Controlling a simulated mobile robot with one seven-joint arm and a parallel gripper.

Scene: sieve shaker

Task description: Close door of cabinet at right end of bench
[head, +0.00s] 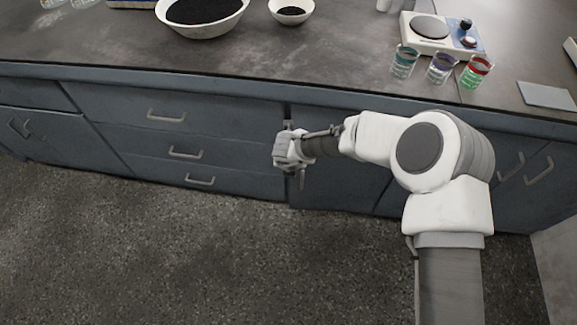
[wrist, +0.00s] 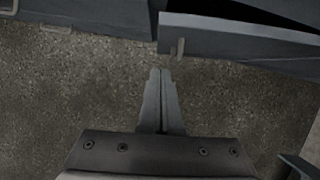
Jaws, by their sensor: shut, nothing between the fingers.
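The blue-grey cabinet door (wrist: 235,38) is in the upper right of the wrist view, with a small handle (wrist: 180,47) near its left edge. A dark gap behind its top edge shows that it stands partly open. In the head view the door (head: 335,188) is below the bench top, partly hidden by my arm. My gripper (wrist: 160,72) is shut and empty, its fingertips a little short of the door's left end and apart from the handle in the wrist view. In the head view my gripper (head: 300,178) points down in front of the bench.
The drawers (head: 185,153) left of my gripper look shut. More door handles (head: 540,170) show at the right. The bench top (head: 300,60) carries bowls (head: 202,30), a hot plate (head: 440,38) and several glasses (head: 441,68). The speckled floor (head: 170,250) in front is clear.

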